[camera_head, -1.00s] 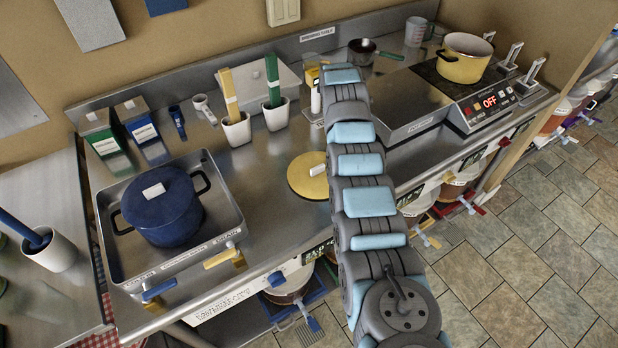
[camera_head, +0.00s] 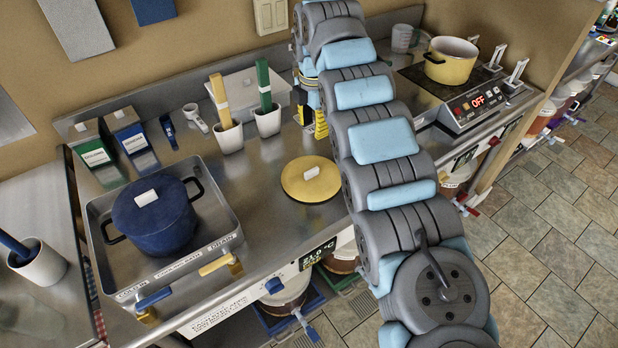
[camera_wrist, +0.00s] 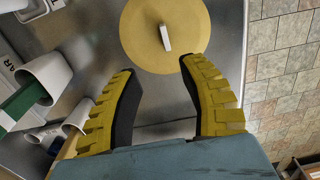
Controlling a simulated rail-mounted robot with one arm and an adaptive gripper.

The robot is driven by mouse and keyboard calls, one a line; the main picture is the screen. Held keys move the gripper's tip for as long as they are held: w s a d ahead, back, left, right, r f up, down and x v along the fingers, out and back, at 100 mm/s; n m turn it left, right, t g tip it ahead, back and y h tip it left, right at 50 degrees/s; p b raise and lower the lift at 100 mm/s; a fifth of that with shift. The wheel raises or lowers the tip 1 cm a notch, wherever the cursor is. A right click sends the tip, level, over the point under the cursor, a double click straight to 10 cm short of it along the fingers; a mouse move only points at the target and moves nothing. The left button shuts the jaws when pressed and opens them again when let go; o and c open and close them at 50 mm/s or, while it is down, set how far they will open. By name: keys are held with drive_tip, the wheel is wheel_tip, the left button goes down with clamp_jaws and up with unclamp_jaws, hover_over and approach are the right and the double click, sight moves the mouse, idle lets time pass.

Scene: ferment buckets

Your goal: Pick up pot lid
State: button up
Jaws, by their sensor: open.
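The yellow pot lid (camera_head: 311,180) lies flat on the steel counter, its pale block handle on top. In the wrist view the lid (camera_wrist: 142,40) is at the top, with its handle just beyond my fingertips. My gripper (camera_wrist: 158,67) is open and empty, its yellow fingers spread below the lid in the picture and apart from the handle. In the head view my gripper (camera_head: 314,118) shows partly behind the lid, mostly hidden by my arm. A blue pot (camera_head: 155,222) with a blue lid stands in the sink tray at left.
An open yellow pot (camera_head: 451,65) sits on the cooktop (camera_head: 475,100) at right. White cups (camera_head: 229,138) with green and yellow tools stand behind the lid at left. Bare counter (camera_head: 250,185) lies left of the lid. The counter's front edge is close to it.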

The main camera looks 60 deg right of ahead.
sight(312, 170)
wheel_tip(312, 170, down, 11)
drive_tip(key=shift+r+p, duration=0.1)
drive_tip(key=shift+p, duration=1.1)
drive_tip(key=shift+s+a+f+p, duration=0.15)
drive_tip(key=shift+a+f+p, duration=0.3)
drive_tip(key=shift+f, duration=0.3)
drive_tip(key=f+p, duration=0.1)
drive_tip(key=f, duration=0.2)
drive_tip(key=shift+a, duration=0.2)
drive_tip(key=shift+f, duration=0.3)
clamp_jaws()
